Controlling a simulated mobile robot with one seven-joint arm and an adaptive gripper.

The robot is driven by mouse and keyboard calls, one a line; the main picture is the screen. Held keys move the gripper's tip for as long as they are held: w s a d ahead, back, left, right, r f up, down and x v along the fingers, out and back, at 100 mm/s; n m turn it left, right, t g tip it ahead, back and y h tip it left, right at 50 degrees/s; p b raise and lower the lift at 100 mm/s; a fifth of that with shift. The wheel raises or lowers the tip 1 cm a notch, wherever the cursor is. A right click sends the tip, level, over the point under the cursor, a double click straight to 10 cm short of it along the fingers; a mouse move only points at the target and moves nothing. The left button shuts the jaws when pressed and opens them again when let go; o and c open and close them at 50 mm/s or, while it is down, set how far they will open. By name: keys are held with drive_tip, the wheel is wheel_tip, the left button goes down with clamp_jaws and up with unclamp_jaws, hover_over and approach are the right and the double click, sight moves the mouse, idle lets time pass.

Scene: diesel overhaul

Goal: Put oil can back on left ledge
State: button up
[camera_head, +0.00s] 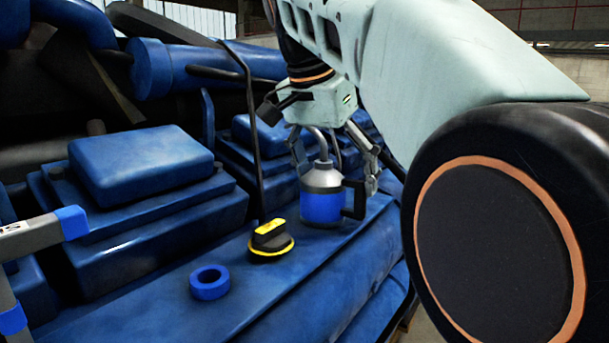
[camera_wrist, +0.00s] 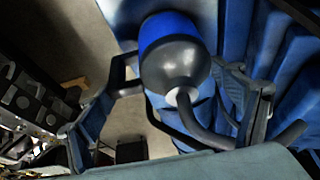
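The oil can (camera_head: 322,205), blue below with a grey cone top, thin spout and black handle, stands upright on the blue engine ledge (camera_head: 235,322). My gripper (camera_head: 337,172) is above and around the upper part of the can, with its fingers spread to either side. In the wrist view the can (camera_wrist: 172,62) lies between the spread fingers of my gripper (camera_wrist: 165,112), with gaps showing on both sides. The handle points right in the head view. Part of the spout is hidden by my gripper in the head view.
A black and yellow knob-like part (camera_head: 270,240) and a blue ring (camera_head: 209,283) sit on the ledge left of the can. Blue engine blocks (camera_head: 140,165) rise behind. A grey and blue frame (camera_head: 40,235) stands at the left edge. The ledge's front left is clear.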

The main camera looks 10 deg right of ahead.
drive_tip(key=o, duration=0.3)
drive_tip(key=shift+o, duration=0.2)
drive_tip(key=v, duration=0.7)
drive_tip(key=shift+s+r, duration=0.1)
drive_tip(key=shift+r, duration=0.1)
drive_tip(key=shift+s, duration=0.1)
